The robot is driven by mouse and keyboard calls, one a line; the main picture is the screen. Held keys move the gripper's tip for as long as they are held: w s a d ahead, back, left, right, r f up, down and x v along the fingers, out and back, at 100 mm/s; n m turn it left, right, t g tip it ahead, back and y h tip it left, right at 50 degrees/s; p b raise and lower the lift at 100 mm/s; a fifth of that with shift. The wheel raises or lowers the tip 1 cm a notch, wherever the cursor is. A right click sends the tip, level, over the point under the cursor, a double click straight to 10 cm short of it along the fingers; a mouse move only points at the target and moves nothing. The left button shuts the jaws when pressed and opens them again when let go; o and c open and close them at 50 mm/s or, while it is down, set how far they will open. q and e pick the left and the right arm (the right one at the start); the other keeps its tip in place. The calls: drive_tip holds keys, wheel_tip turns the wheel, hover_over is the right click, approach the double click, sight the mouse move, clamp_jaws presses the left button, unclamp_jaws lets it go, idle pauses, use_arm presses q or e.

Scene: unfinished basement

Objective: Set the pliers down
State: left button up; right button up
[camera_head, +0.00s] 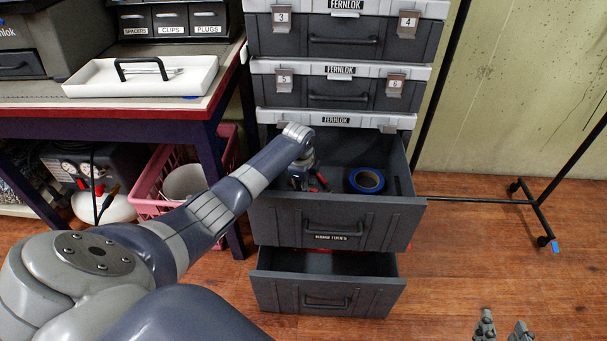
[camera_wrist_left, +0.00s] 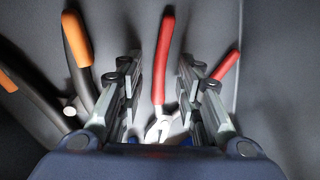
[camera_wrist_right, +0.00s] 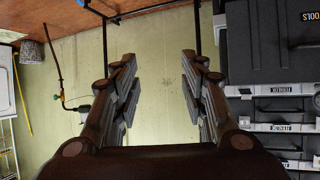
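The pliers with red handles (camera_wrist_left: 163,62) lie on the dark drawer floor in the left wrist view, with their metal jaws toward the gripper. In the head view, a bit of red handle (camera_head: 322,179) shows inside the open drawer labelled hand tools (camera_head: 335,222). My left gripper (camera_head: 303,172) reaches down into that drawer. Its fingers stand apart on both sides of the pliers, with a visible gap, so it is open. My left wrist hides part of the drawer's contents. My right gripper (camera_head: 503,331) is open and empty, low at the right.
A blue tape roll (camera_head: 367,180) lies right of my left gripper in the drawer. Orange-handled tools (camera_wrist_left: 78,40) lie to the left in the left wrist view. A lower drawer (camera_head: 328,290) is also open. A white tray (camera_head: 142,78) stands on the workbench.

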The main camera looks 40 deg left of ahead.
use_arm(q)
drive_tip(key=p+v, duration=0.2)
drive_tip(key=v, duration=0.4)
drive_tip(key=shift+r+p, duration=0.15)
drive_tip(key=shift+p, duration=0.15)
drive_tip(key=p+v, duration=0.2)
drive_tip(key=v, duration=0.3)
drive_tip(key=shift+s+r, duration=0.1)
drive_tip(key=shift+r, duration=0.25)
use_arm(e)
drive_tip(key=s+d+f+g+h, duration=0.1)
drive_tip(key=s+d+f+g, duration=0.1)
drive_tip(key=s, duration=0.5)
drive_tip(key=s+d+f+g+h, duration=0.1)
drive_tip(key=s+d+f+g, duration=0.2)
drive_tip(key=s+g, duration=0.3)
drive_tip(key=shift+s+f, duration=0.65)
drive_tip(key=shift+f, duration=0.1)
